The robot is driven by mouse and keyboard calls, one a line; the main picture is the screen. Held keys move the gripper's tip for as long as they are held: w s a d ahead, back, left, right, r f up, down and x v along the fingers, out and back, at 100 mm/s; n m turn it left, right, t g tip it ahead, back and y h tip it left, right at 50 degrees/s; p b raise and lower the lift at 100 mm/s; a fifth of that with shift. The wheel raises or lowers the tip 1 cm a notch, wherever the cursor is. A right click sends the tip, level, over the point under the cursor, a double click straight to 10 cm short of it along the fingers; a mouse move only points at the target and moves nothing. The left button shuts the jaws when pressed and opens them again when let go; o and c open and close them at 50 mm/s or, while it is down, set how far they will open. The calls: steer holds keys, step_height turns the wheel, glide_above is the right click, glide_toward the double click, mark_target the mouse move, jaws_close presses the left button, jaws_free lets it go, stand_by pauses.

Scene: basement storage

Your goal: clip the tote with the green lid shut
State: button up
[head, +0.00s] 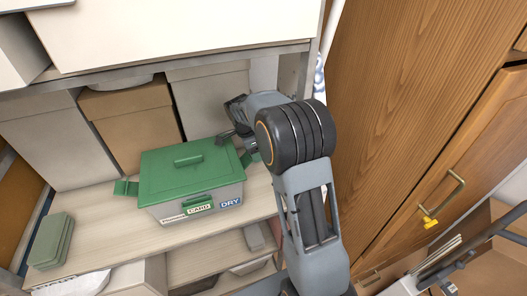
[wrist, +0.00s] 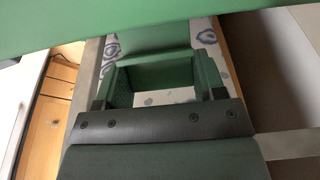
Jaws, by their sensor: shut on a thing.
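The tote (head: 175,217) is pale grey with a green lid (head: 165,172) on top and stands on a wooden shelf. A green clip (head: 126,188) at its left end sticks outward, away from the wall. Another green clip (head: 251,158) is at its right end, partly hidden by my gripper (head: 241,143). In the wrist view my gripper (wrist: 160,85) is shut on a green frame-shaped piece (wrist: 155,76), which looks like this right clip. The green lid edge (wrist: 130,18) crosses the top of that view. Whether the right clip is latched cannot be told.
A green-grey box (head: 50,241) lies at the shelf's left. A brown box (head: 130,120) and pale boxes (head: 60,140) stand behind the tote. An upper shelf (head: 170,72) hangs above. A wooden cabinet (head: 425,110) stands close on the right.

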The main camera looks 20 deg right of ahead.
mark_target(247, 159)
steer(key=shift+w+a+r+h+b, duration=0.1)
steer(key=shift+a+r+h+b, duration=0.25)
steer(key=shift+a+h+b, duration=0.35)
steer(key=shift+s+a+r+h+b, duration=0.1)
steer(key=shift+a+r+h+b, duration=0.35)
steer(key=shift+h, duration=0.45)
steer(key=shift+w+a+r+h+b, duration=0.1)
steer(key=shift+a+r+h+b, duration=0.25)
steer(key=shift+h+b, duration=0.4)
steer(key=o, duration=0.7)
steer(key=shift+o, duration=0.2)
steer(key=v, duration=1.3)
steer(key=shift+w+a+r, duration=0.25)
steer(key=shift+a+r, duration=0.05)
